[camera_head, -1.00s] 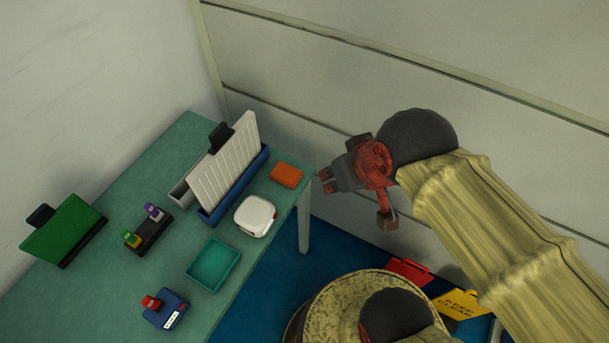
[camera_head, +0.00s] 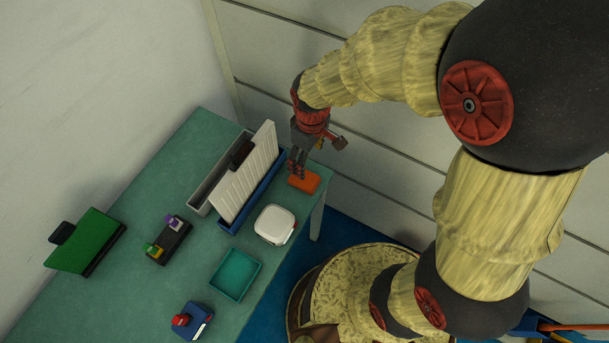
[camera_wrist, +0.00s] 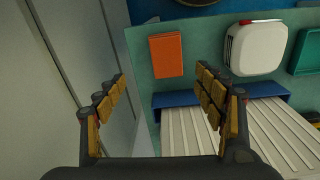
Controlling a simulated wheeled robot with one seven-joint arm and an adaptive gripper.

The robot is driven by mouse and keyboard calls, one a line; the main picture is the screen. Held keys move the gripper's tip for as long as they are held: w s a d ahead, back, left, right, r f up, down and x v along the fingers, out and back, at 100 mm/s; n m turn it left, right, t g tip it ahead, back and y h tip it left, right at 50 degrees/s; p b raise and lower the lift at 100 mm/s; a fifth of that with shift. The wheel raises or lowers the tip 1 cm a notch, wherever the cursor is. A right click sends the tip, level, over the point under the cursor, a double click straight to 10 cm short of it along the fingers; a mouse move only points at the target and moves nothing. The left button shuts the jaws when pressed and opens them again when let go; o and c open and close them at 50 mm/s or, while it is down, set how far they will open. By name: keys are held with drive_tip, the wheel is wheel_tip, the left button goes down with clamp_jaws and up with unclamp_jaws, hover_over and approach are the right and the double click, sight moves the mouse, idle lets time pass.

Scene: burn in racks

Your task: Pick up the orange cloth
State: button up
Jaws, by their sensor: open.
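The orange cloth (camera_head: 304,181) is a small flat folded rectangle lying on the green table near its right edge. It also shows in the wrist view (camera_wrist: 166,56), upper middle, fully visible and beyond the fingertips. My gripper (camera_head: 298,168) points down at the cloth in the head view, its fingers overlapping the cloth's upper left part. In the wrist view my gripper (camera_wrist: 160,80) is open, its fingers wide apart with nothing between them. It appears above the cloth; I cannot tell the exact height.
A blue rack (camera_head: 234,222) with a white ribbed panel (camera_head: 247,178) stands upright close left of the gripper. A white rounded container (camera_head: 274,224) sits just in front of the cloth. A teal tray (camera_head: 235,275) is nearer. The wall (camera_head: 400,175) runs beside the table.

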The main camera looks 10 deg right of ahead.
drive_tip(key=n, duration=0.1)
hover_over(305, 180)
drive_tip(key=w, duration=0.1)
drive_tip(key=shift+g, duration=0.3)
wheel_tip(305, 180, down, 5)
drive_tip(key=shift+a+f, duration=0.1)
drive_tip(key=shift+a, duration=0.05)
wheel_tip(305, 180, down, 6)
drive_tip(key=b, duration=0.2)
drive_tip(key=shift+s+b, duration=0.1)
drive_tip(key=shift+b, duration=0.2)
drive_tip(key=c, duration=0.3)
drive_tip(key=c, duration=0.8)
drive_tip(key=shift+r, duration=0.2)
drive_tip(key=shift+c, duration=0.3)
